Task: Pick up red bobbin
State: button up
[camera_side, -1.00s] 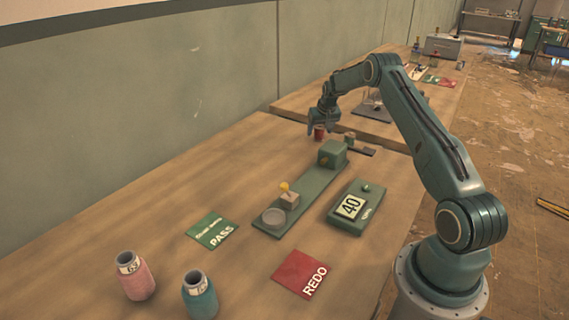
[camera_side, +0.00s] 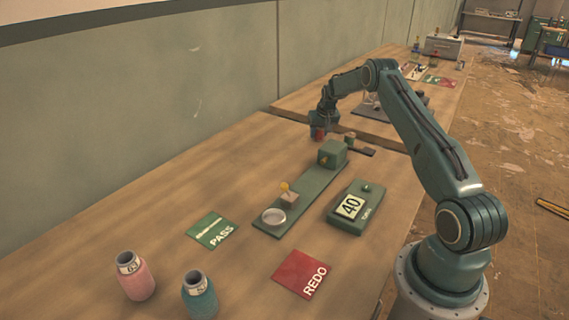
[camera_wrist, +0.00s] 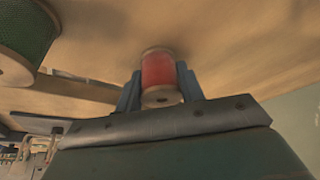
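The red bobbin (camera_side: 318,133) stands on the wooden table at the far end of the green base plate, partly hidden by my gripper in the side view. In the wrist view the red bobbin (camera_wrist: 158,70) has pale end flanges and sits between the two blue-grey fingers. My gripper (camera_side: 319,135) points down around it; the fingers also show in the wrist view (camera_wrist: 161,88). They are close to its sides, but I cannot tell whether they press on it.
A green block (camera_side: 331,153) stands near the bobbin on the green base plate (camera_side: 303,197). A green-wound spool (camera_wrist: 22,35) is close by in the wrist view.

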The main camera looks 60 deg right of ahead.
jog(key=shift+r, duration=0.1)
notch_tip(320, 180, up, 20)
dwell(0.9)
jog(key=shift+a, duration=0.1)
dwell(0.5)
